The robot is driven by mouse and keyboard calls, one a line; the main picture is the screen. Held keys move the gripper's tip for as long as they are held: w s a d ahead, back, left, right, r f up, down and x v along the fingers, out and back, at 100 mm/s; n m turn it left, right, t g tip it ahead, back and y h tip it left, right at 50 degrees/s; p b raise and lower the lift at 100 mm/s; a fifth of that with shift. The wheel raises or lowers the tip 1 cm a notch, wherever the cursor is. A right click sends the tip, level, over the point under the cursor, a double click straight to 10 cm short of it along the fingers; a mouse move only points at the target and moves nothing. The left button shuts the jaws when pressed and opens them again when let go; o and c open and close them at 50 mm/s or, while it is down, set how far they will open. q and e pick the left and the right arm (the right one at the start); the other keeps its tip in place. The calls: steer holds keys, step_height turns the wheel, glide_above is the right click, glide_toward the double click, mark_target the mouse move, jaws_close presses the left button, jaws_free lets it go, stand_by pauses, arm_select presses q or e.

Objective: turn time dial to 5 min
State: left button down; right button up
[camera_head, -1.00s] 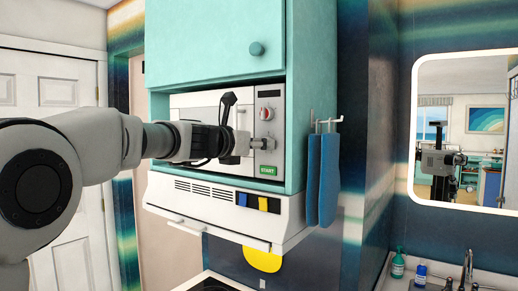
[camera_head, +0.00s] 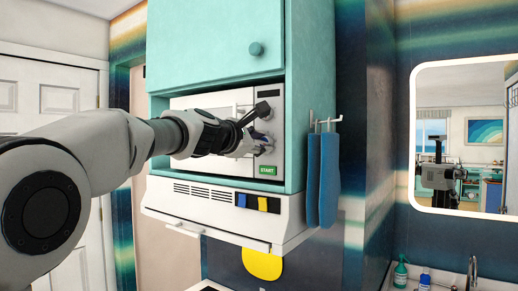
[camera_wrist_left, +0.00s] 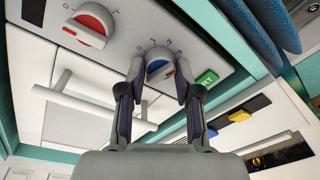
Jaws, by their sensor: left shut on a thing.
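The microwave (camera_head: 217,99) sits in a teal cabinet niche, with its control panel at its right end. In the left wrist view the lower dial (camera_wrist_left: 159,66), with a blue pointer and printed marks around it, sits between the fingertips of my left gripper (camera_wrist_left: 160,76). The fingers are closed on the dial's sides. I cannot read the setting that the pointer marks. In the head view the left gripper (camera_head: 262,127) reaches the panel from the left and hides much of the dials. My right gripper is in neither view.
A red-marked dial (camera_wrist_left: 90,26) is above the held dial. The green START button (camera_head: 267,170) is below it. A range hood (camera_head: 215,210) with blue and yellow switches juts out underneath. Blue towels (camera_head: 323,178) hang to the right. A mirror (camera_head: 465,140) reflects part of me.

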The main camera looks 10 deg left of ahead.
arm_select(q)
steer(key=m+b, duration=0.2)
steer(key=m, duration=0.2)
steer(key=shift+r+t, duration=0.1)
steer(key=shift+t, duration=0.2)
steer(key=m+y+b, duration=0.1)
steer(key=m+b, duration=0.2)
steer(key=m, duration=0.1)
steer(key=shift+s+t, duration=0.1)
steer(key=shift+t, duration=0.2)
steer(key=m+b, duration=0.3)
steer(key=m, duration=0.1)
steer(key=shift+m, duration=0.4)
steer(key=shift+r+m+t+b, duration=0.1)
steer(key=shift+m+t+b, duration=0.3)
steer(key=shift+m+b, duration=1.1)
steer(key=shift+m+p, duration=0.45)
steer(key=shift+m, duration=0.15)
steer(key=c, duration=1)
jaws_free()
steer(key=shift+o, duration=1)
steer(key=shift+w+d, duration=0.1)
steer(key=shift+w, duration=0.1)
